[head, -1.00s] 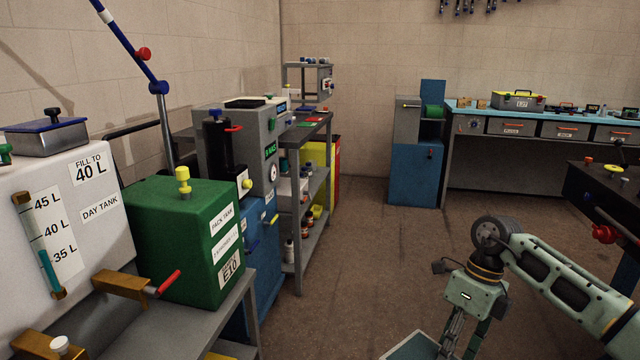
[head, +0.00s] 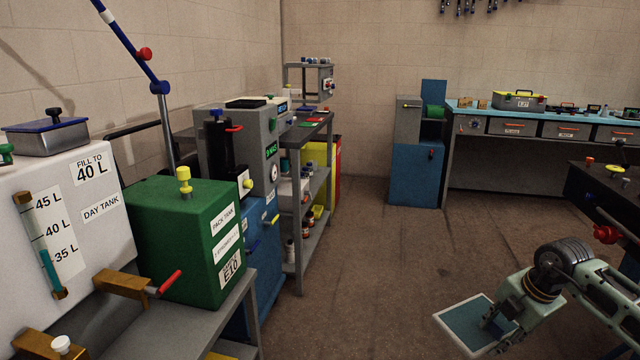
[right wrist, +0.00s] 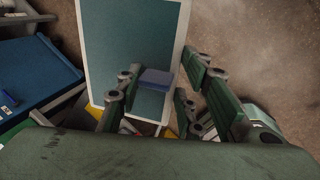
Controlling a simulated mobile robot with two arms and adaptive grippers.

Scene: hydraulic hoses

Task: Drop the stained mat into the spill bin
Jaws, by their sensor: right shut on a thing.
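The mat (head: 466,323), a flat teal panel with a white border, is held out over the floor at the lower right of the head view. In the right wrist view the mat (right wrist: 136,35) stretches away from the fingers. My right gripper (head: 493,325) is shut on the mat's near part; in the wrist view a small blue-grey block (right wrist: 156,79) sits between the fingers. No stain can be made out. A yellow and red container (head: 334,170) stands behind the shelf rack; I cannot tell whether it is the spill bin. My left gripper is out of view.
A green pack tank (head: 185,240) and white day tank (head: 70,220) stand on a bench at the left. A shelf rack (head: 312,215) and blue cabinet (head: 415,175) stand farther back. A dark bench (head: 605,195) is at the right. The middle floor is open.

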